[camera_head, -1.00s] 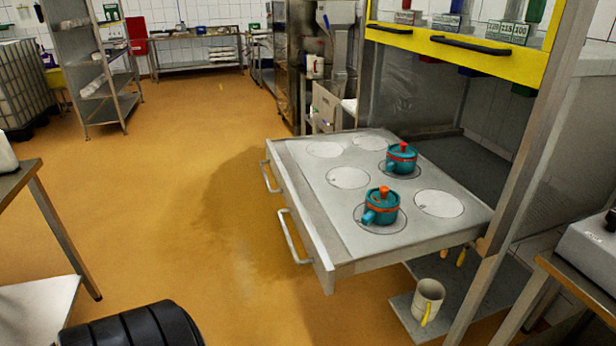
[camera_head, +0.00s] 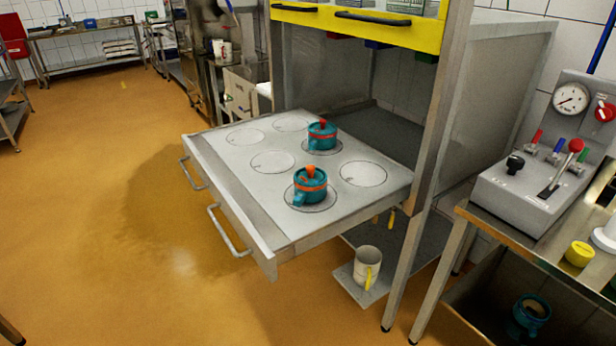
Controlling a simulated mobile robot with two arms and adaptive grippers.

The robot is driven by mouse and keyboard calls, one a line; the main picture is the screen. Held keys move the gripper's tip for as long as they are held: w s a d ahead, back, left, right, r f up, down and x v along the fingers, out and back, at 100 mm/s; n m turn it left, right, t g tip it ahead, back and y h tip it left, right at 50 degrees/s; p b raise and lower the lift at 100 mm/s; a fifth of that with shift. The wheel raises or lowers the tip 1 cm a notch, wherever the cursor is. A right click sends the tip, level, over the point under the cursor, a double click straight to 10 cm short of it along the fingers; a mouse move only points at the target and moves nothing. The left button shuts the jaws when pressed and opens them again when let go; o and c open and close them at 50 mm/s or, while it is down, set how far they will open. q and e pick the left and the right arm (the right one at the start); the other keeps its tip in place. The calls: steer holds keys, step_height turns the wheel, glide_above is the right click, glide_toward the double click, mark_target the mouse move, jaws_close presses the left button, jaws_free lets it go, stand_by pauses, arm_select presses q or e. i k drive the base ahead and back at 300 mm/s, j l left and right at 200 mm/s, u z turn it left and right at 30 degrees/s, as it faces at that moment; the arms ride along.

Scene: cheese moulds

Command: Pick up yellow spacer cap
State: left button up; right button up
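A small yellow cylindrical piece (camera_head: 579,253), which looks like the yellow spacer cap, stands on the steel bench (camera_head: 520,250) at the right of the head view. It sits near the bench's front edge, just left of a white object (camera_head: 606,234) cut off by the picture's edge. Neither of my grippers shows in the head view, so their state is hidden.
A pulled-out drawer (camera_head: 215,172) with two teal moulds (camera_head: 310,186) (camera_head: 322,136) juts out mid-view. A control box (camera_head: 535,185) with gauge and levers stands on the bench behind the yellow piece. A mug (camera_head: 367,267) sits on a low shelf. Orange floor is clear at left.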

mark_target(579, 254)
steer(key=z, duration=1.65)
